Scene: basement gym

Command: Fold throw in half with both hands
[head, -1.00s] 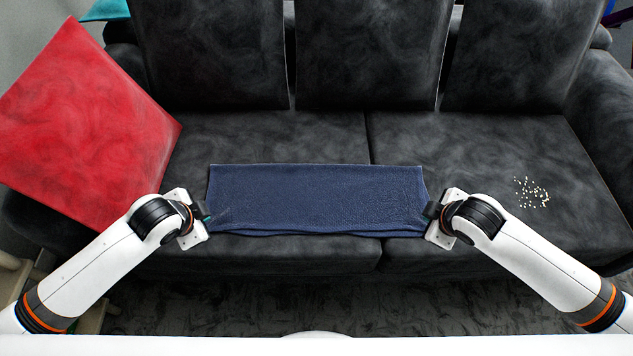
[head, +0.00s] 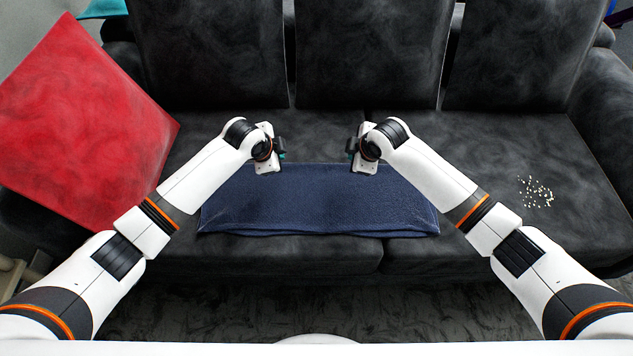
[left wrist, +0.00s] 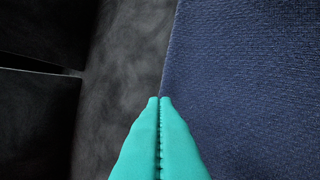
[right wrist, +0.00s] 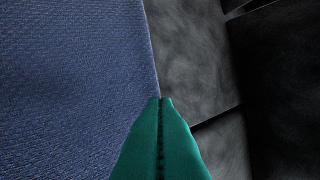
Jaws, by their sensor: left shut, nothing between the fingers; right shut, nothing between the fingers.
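The dark blue throw (head: 318,208) lies as a wide, folded strip along the front of the black sofa seat. Its layered front edge hangs near the seat's front lip. My left gripper (head: 283,152) is shut and empty at the throw's far edge, left of the middle. My right gripper (head: 350,152) is shut and empty at the same edge, right of the middle. The throw also fills the right of the left wrist view (left wrist: 250,80) and the left of the right wrist view (right wrist: 70,80). The fingertips sit close to its edge; I cannot tell whether they touch it.
The black sofa seat (head: 500,150) is under the throw, with back cushions (head: 370,50) behind. A red cushion (head: 80,120) leans at the left. Small pale crumbs (head: 536,191) lie on the right seat. The seat between throw and crumbs is clear.

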